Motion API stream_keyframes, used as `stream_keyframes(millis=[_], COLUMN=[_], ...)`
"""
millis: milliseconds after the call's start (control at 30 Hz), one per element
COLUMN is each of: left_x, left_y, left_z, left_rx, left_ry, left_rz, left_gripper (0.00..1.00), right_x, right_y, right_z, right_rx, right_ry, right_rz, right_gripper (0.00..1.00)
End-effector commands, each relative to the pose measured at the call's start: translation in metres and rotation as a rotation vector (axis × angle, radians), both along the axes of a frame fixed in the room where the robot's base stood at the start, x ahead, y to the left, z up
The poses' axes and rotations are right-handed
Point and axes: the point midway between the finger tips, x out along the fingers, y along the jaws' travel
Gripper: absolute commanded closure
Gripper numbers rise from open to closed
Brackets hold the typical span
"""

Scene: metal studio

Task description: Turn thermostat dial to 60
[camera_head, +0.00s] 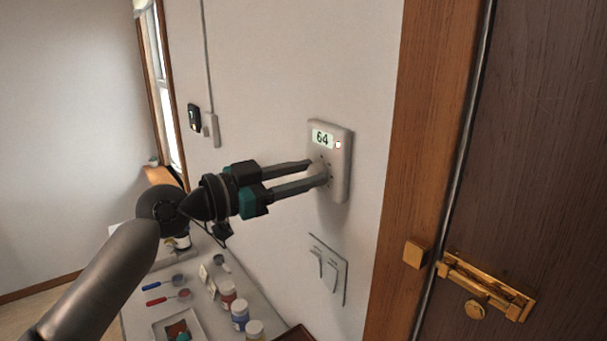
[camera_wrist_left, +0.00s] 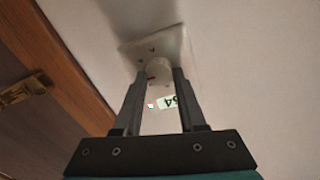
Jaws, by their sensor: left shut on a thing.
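The white thermostat (camera_head: 341,180) is fixed on the wall, left of the wooden door frame. Its display reads 64 in the head view, with a small red-and-white icon beside it. My left gripper (camera_head: 320,172) reaches in from the left, with its two fingers shut on the round white dial below the display. In the left wrist view, the fingers (camera_wrist_left: 159,76) stand on either side of the dial (camera_wrist_left: 158,68). The thermostat (camera_wrist_left: 178,45) and its display show upside down there. The fingers hide part of the dial in the head view. My right gripper is not in view.
The wooden door frame (camera_head: 425,120) and a brass latch (camera_head: 485,285) are to the right. Below my left arm, a white table holds jars (camera_head: 240,315), spoons and a tray.

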Motion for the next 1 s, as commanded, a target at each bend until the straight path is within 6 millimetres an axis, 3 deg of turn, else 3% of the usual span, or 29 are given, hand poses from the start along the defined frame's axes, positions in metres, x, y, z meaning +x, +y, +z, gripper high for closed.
stream_keyframes(millis=[33, 300, 667, 1000], left_x=[-0.0001, -0.0001, -0.0001, 0.0005], left_y=[0.0001, 0.0001, 0.0002, 0.0008], left_z=[-0.0002, -0.0002, -0.0005, -0.0008], left_rx=[0.0, 0.001, -0.014, -0.127], left_ry=[0.0, 0.001, 0.02, 0.177], left_rz=[0.0, 0.0, 0.0, 0.0], left_gripper=[0.73, 1.0, 1.0, 1.0], right_x=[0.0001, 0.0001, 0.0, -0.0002], right_y=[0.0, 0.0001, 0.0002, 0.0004], right_z=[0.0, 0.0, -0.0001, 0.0], right_rx=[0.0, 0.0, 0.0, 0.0], right_ry=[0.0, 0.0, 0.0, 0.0], right_rz=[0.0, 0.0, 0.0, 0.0], right_gripper=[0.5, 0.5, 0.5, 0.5])
